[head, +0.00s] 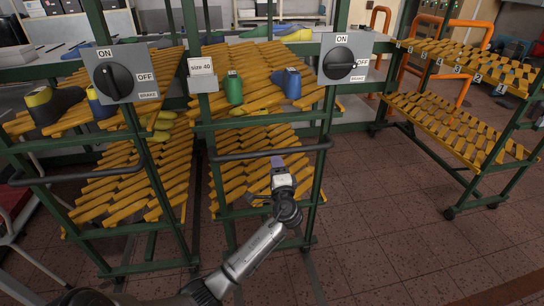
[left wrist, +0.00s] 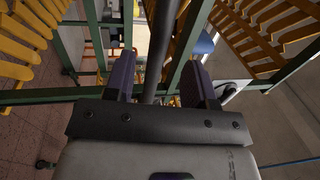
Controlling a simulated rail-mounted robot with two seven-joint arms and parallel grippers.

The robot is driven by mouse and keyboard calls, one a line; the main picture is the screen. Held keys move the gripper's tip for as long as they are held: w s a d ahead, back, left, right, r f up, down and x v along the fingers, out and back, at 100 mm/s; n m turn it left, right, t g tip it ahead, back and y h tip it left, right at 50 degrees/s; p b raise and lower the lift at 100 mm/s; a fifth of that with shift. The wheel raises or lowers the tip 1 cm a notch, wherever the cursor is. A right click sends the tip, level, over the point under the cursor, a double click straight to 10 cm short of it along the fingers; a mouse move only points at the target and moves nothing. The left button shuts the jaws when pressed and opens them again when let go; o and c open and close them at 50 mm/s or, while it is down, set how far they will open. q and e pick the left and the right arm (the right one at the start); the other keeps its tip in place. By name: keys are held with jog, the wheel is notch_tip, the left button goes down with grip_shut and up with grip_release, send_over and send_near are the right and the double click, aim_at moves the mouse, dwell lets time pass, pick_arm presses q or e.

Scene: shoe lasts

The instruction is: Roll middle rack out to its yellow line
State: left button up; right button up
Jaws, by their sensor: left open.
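The middle rack (head: 323,180) is a green frame with slanted yellow slatted shelves and a "size 40" sign (head: 201,67). Its black handle bar (head: 270,151) runs across the front. A grey brake panel (head: 347,57) with a black knob, marked ON and OFF, sits at its upper right; I cannot tell the knob's setting for sure. My left gripper (head: 278,163) is at the handle bar. In the left wrist view its fingers (left wrist: 159,82) are open on either side of the dark bar (left wrist: 162,45), without closing on it. No yellow line is clearly visible. My right gripper is out of view.
A similar rack (head: 187,240) with its own brake panel (head: 120,73) stands close on the left. Another rack (head: 455,125) with numbered shelves stands apart on the right. Green (head: 233,88) and blue (head: 288,83) lasts lie on the middle rack. The tiled floor (head: 390,230) in front is clear.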

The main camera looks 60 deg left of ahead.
aim_at(272, 153)
pick_arm(q)
jog(key=shift+b+x, duration=0.8)
jog(key=shift+x, duration=2.4)
jog(key=c, duration=0.5)
grip_shut()
